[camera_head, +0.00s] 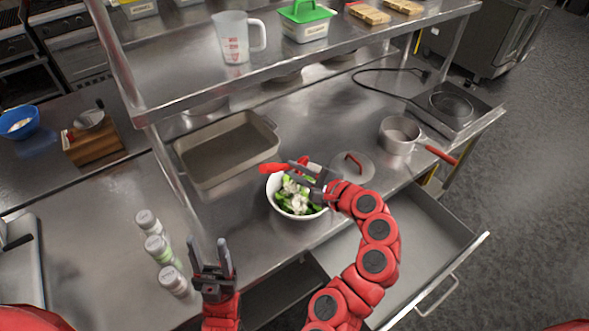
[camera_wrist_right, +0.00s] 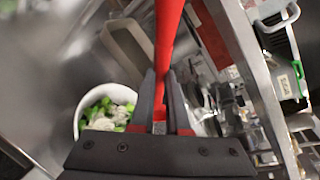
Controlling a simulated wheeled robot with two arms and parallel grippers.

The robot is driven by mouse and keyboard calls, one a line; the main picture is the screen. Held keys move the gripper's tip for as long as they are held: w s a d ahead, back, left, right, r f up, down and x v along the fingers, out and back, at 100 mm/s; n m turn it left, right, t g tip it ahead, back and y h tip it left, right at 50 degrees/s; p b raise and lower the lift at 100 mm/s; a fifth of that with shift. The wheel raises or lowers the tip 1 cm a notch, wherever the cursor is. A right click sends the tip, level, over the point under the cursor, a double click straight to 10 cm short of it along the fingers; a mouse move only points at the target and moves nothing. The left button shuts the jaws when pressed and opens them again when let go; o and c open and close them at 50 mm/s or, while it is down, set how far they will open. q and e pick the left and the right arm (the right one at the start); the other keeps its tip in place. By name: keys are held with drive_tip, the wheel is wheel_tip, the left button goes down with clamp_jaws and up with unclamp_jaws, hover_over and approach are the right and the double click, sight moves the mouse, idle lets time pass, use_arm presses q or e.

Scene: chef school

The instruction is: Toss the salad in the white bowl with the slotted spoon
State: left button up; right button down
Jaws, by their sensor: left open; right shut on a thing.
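The white bowl (camera_head: 271,190) stands on the steel counter and holds the salad (camera_head: 294,196) of green leaves and pale pieces. Both the bowl (camera_wrist_right: 76,122) and the salad (camera_wrist_right: 108,112) show at the left of the right wrist view. My right gripper (camera_head: 303,172) is over the bowl's far right side, shut on the red handle of the slotted spoon (camera_head: 270,168). The handle (camera_wrist_right: 169,35) runs up between the fingers in the right wrist view. I cannot make out the spoon's slotted head. My left gripper (camera_head: 213,247) is open and empty, left of and nearer than the bowl.
A grey baking pan (camera_head: 225,178) lies behind and left of the bowl. A lid (camera_head: 352,167) and a saucepan (camera_head: 400,135) are to the right. Several shaker bottles (camera_head: 158,248) stand left of my left gripper. An open drawer (camera_head: 440,225) juts out at right.

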wheel_tip(320, 180, down, 10)
drive_tip(key=b, duration=0.7)
drive_tip(key=shift+s+d+f+b, duration=0.2)
drive_tip(key=shift+d+b, duration=0.05)
drive_tip(key=shift+b, duration=0.1)
drive_tip(key=shift+w+a, duration=0.1)
